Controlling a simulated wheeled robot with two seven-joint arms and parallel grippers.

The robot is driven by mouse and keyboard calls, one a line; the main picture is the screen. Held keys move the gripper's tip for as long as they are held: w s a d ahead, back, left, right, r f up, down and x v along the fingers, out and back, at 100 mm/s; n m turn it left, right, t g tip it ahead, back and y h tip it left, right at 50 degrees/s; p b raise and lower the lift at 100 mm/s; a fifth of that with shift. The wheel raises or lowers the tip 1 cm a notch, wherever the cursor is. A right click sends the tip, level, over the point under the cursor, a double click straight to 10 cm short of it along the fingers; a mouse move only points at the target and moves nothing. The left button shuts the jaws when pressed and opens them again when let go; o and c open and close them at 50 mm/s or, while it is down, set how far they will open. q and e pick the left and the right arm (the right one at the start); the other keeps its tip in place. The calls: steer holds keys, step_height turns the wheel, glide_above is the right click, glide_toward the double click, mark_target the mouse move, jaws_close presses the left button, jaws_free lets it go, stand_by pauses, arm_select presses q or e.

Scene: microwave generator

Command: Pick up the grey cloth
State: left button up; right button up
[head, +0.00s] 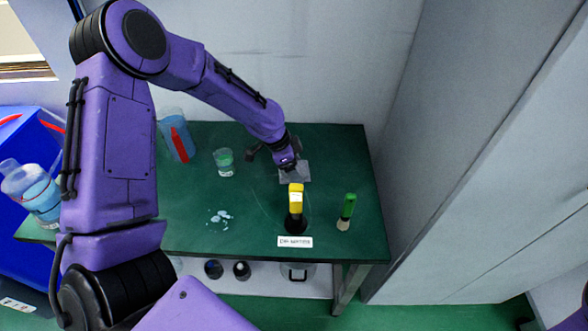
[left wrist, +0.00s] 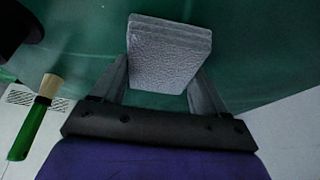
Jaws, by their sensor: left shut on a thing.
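The grey cloth (head: 296,171) is a folded, textured block near the back right of the green table. In the left wrist view the cloth (left wrist: 168,54) sits between the two fingers of my left gripper (left wrist: 162,82), which is shut on it. In the head view the left gripper (head: 289,165) comes down on the cloth from the upper left and hides part of it. I cannot tell whether the cloth touches the table. My right gripper is not in view.
Pale fragments (head: 220,216) lie at front. A grey wall (head: 440,150) rises at right.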

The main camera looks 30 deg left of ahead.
mark_target(300, 169)
arm_select(q)
steer(key=r, duration=0.4)
steer(key=shift+s+a, duration=0.15)
steer(key=shift+s, duration=0.1)
steer(key=s+a+r+p, duration=0.2)
steer(key=s+r+p, duration=0.2)
steer(key=s, duration=0.2)
steer(key=s+a+r+p, duration=0.2)
steer(key=s+r+p, duration=0.2)
steer(key=s, duration=0.2)
steer(key=shift+s+a+r, duration=0.3)
steer(key=shift+a, duration=0.05)
